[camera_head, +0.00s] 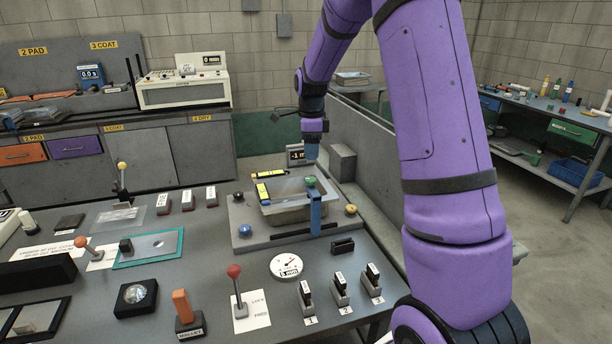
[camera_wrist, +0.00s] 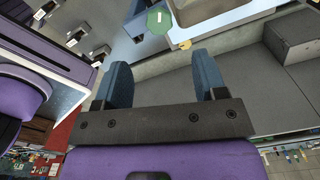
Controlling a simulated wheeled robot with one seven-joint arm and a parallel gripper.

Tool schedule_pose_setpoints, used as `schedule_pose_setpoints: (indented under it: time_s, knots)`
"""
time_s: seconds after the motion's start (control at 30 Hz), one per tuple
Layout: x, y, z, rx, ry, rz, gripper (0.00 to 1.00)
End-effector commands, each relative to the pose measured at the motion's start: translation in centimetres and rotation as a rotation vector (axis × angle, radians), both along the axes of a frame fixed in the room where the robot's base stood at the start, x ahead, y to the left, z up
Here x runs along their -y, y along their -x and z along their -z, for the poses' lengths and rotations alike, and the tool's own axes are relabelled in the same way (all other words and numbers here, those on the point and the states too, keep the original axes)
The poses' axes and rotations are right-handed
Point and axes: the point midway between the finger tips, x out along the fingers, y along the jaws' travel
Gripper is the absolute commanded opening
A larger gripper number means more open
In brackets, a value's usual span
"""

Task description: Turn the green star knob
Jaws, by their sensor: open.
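The green star knob (camera_head: 310,182) sits at the top of a blue upright bracket (camera_head: 316,212) in front of a clear tray on a grey plate. It also shows in the wrist view (camera_wrist: 159,18) at the top edge, with a pale mark on it. My gripper (camera_head: 311,154) hangs above the knob, pointing down, with a small gap between them. In the wrist view the two blue fingers (camera_wrist: 163,68) are apart with nothing between them.
The clear tray (camera_head: 296,213) stands on the grey base plate (camera_head: 247,213) with yellow clips on its back rim. A round gauge (camera_head: 286,266), a red-balled lever (camera_head: 236,285) and black-topped switches (camera_head: 340,290) stand in front. A grey wall panel (camera_head: 375,165) rises at the right.

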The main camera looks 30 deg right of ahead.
Motion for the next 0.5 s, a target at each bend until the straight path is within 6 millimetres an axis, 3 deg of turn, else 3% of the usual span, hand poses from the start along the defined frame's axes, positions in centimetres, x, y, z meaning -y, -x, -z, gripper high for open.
schedule_pose_setpoints:
  time_s: [0.3, 0.5]
  knots:
    - [0.0, 0.1, 5.7, -0.004, 0.000, -0.002, 0.65]
    - [0.0, 0.1, 8.2, -0.003, -0.001, -0.001, 0.65]
